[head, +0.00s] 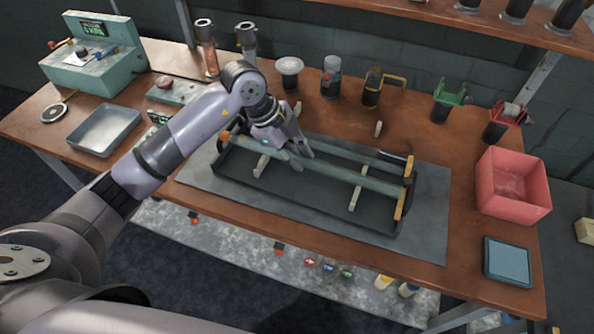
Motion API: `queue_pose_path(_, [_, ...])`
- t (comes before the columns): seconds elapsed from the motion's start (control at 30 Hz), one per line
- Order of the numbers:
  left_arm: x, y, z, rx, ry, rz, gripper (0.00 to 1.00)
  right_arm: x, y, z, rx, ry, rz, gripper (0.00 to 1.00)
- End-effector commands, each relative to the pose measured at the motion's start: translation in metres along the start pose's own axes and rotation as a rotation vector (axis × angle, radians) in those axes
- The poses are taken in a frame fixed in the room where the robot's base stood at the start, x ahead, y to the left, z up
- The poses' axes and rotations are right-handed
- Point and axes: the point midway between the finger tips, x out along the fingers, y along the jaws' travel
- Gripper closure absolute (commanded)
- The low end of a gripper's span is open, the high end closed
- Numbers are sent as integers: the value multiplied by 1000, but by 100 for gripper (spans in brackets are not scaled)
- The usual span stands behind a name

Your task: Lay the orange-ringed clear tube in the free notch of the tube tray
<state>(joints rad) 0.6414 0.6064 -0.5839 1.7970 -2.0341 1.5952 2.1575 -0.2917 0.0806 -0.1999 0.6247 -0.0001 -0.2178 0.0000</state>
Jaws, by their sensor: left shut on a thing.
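The dark tube tray (305,209) lies on a grey mat on the bench, with yellow-orange marks on its right end wall. A long clear greenish tube (350,178) runs along the tray, with an orange band (226,137) at its left end. My left gripper (301,162) is shut on this tube near its middle-left, and the fingers hide part of it. Whether the tube rests in a notch or hangs just above the tray, I cannot tell. Another tube (362,157) lies along the tray's back side. My right gripper is not in view.
Dark cups and holders, including a yellow-handled one (372,88), stand behind the tray. A pink bin (513,186) and a blue-grey pad (507,261) are at right. A metal tray (105,130) and teal machine (95,62) are at left. The mat's front strip (425,243) is clear.

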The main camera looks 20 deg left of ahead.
Motion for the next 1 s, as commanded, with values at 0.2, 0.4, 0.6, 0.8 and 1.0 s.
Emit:
queue_pose_path(0.2, [25,5,10,-1,0,-1,100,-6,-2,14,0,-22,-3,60])
queue_pose_path(0.4, [48,10,19,-3,1,2,100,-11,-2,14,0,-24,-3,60])
queue_pose_path(0.6, [65,14,27,0,0,-1,100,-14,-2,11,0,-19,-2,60])
queue_pose_path(0.8, [66,13,27,1,0,-2,100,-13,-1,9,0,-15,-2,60])
queue_pose_path(1.0, [68,14,28,0,0,-2,76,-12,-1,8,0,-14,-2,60])
